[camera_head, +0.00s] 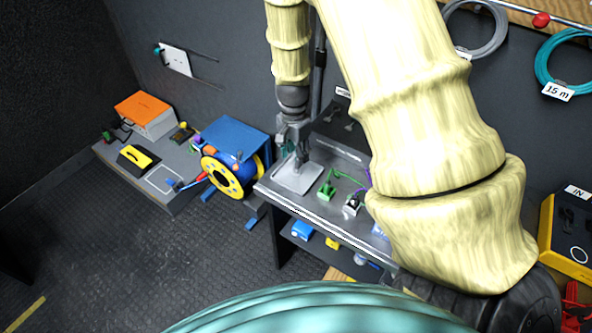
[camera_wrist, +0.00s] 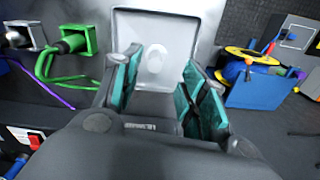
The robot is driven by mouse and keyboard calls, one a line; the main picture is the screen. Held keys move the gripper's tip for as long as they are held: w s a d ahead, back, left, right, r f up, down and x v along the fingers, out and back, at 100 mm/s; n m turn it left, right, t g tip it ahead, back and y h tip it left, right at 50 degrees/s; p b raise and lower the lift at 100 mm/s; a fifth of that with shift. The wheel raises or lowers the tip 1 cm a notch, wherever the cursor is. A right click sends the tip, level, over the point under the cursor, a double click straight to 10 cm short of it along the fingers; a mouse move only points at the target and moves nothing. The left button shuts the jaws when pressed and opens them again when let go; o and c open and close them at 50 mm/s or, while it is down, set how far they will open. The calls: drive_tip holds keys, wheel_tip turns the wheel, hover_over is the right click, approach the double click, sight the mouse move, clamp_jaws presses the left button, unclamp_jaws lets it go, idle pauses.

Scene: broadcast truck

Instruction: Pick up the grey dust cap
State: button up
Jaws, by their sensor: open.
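A small pale grey rounded piece, which looks like the dust cap (camera_wrist: 154,62), lies on a light grey square tray (camera_wrist: 185,24) in the wrist view. The tray (camera_head: 291,184) also shows in the head view, at the left end of the metal bench; I cannot make out the cap there. My gripper (camera_wrist: 160,78) is open, with teal pads spread on either side of the cap in the picture. It looks empty. In the head view my gripper (camera_head: 301,157) points down over the tray. The gap between fingertips and cap is hard to judge.
A green connector (camera_head: 326,190) with its cable and a silver connector (camera_head: 351,205) stand right of the tray. A blue case (camera_head: 236,137) and a yellow-rimmed cable reel (camera_head: 225,176) stand to the left. A dark panel (camera_head: 342,128) rises behind the bench.

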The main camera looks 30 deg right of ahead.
drive_tip(key=shift+s+f, duration=0.15)
drive_tip(key=shift+s, duration=0.1)
drive_tip(key=shift+s+f+p, duration=0.15)
drive_tip(key=shift+f+p, duration=0.7)
drive_tip(key=shift+f, duration=1.4)
drive_tip(key=c, duration=0.9)
